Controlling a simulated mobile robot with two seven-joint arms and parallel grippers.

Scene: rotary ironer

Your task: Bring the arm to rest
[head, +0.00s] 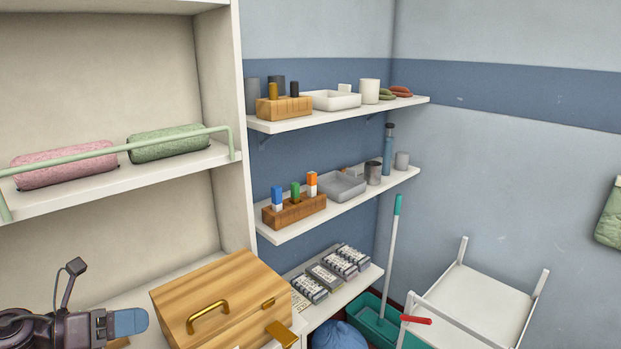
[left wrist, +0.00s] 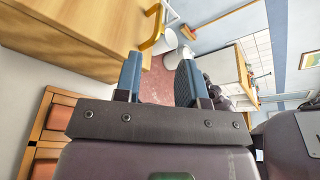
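My left gripper (head: 130,322) is at the lower left of the head view, left of a wooden box (head: 222,300) and apart from it. In the left wrist view the left gripper (left wrist: 160,64) has its two blue-grey fingers spread, with nothing between them. The box has a brass handle on its lid and a brass latch at its front. Its wooden side also seems to fill the upper left of the left wrist view. My right gripper does not show in either view.
Wall shelves hold wooden blocks with coloured pieces (head: 293,208), trays and cups. Pink (head: 62,168) and green (head: 165,143) rolls lie behind a rail.

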